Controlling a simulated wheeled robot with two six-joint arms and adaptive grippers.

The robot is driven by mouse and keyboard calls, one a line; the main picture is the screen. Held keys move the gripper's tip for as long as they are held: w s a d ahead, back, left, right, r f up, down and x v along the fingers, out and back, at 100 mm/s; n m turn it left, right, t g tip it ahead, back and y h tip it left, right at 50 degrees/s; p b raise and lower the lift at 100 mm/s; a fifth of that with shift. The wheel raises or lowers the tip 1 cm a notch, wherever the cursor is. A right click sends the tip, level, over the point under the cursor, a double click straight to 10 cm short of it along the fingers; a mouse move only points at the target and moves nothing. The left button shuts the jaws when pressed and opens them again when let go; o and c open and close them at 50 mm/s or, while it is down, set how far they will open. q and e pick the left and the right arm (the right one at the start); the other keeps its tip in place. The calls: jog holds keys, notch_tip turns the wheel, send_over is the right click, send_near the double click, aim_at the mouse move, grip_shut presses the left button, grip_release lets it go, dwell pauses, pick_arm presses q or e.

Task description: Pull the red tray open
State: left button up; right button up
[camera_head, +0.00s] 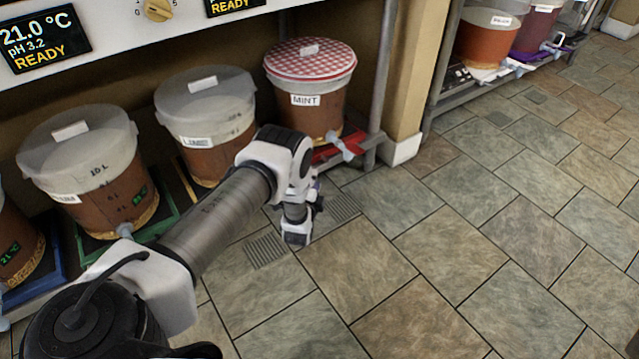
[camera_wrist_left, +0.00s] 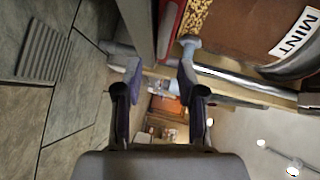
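The red tray (camera_head: 353,144) lies on the low shelf under the bucket labelled MINT (camera_head: 308,95), which has a red checkered lid. My left arm reaches across, and its wrist is low in front of the shelf, beside the tray; it hides part of the tray. In the left wrist view the red tray (camera_wrist_left: 170,22) shows as a narrow strip beyond the fingers. My left gripper (camera_wrist_left: 158,82) is open, with a gap between its fingertips and nothing visibly held. I cannot tell whether a fingertip touches the tray. My right gripper is out of view.
A pale tap (camera_head: 341,146) sticks out from the MINT bucket above the tray; in the wrist view it (camera_wrist_left: 190,45) is close to one finger. The shelf post (camera_head: 384,65) stands right of the bucket. Green tray (camera_head: 165,217) is at left. Tiled floor in front is clear.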

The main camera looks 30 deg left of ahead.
aim_at(319, 166)
pick_arm(q)
jog(key=b+x, duration=0.4)
jog(key=x, duration=0.3)
jog(key=shift+w, duration=0.15)
jog(key=shift+r, duration=0.1)
grip_shut()
